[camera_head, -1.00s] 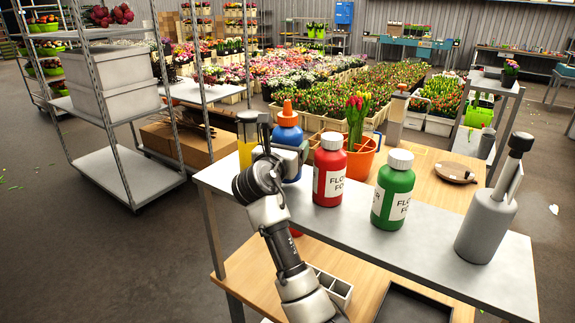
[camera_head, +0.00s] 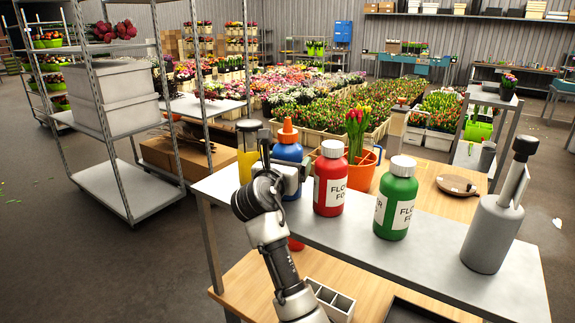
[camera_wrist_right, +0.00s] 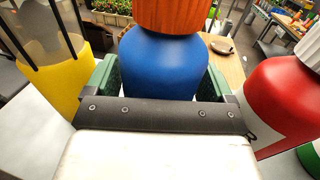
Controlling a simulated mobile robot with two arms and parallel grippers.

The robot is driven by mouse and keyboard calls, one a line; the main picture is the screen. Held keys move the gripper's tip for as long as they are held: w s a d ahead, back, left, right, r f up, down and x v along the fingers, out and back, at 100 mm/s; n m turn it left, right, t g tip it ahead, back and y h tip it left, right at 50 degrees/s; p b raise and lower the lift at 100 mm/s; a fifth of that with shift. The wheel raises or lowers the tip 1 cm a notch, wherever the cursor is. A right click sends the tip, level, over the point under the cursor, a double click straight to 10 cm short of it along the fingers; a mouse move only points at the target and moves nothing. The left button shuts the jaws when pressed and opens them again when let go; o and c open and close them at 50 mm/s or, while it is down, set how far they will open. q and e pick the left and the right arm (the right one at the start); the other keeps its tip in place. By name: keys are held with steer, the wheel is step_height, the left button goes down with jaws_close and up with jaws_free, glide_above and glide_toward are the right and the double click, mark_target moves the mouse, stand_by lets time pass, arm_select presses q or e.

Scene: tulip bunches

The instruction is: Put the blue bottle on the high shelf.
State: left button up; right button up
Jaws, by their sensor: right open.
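The blue bottle (camera_head: 289,152) with an orange cap stands upright at the left end of the raised grey shelf (camera_head: 349,238), behind my right gripper. Its lower part is partly hidden by the gripper. In the right wrist view the blue bottle (camera_wrist_right: 165,65) is between the two green-padded fingers. My right gripper (camera_head: 284,168) is open around the bottle; in the wrist view the gripper (camera_wrist_right: 165,82) has a finger on each side of it. My left gripper is not in view.
A yellow container (camera_head: 247,163) is close on the bottle's left. A red bottle (camera_head: 330,185) and a green bottle (camera_head: 396,205) stand to its right, then a grey pump bottle (camera_head: 489,235). A wooden tabletop (camera_head: 258,287) lies below the shelf. Bare shelf shows in front of the bottles.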

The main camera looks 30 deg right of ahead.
steer(key=b+v, duration=0.2)
steer(key=v, duration=0.9)
steer(key=shift+s+a, duration=0.25)
steer(key=shift+a, duration=0.1)
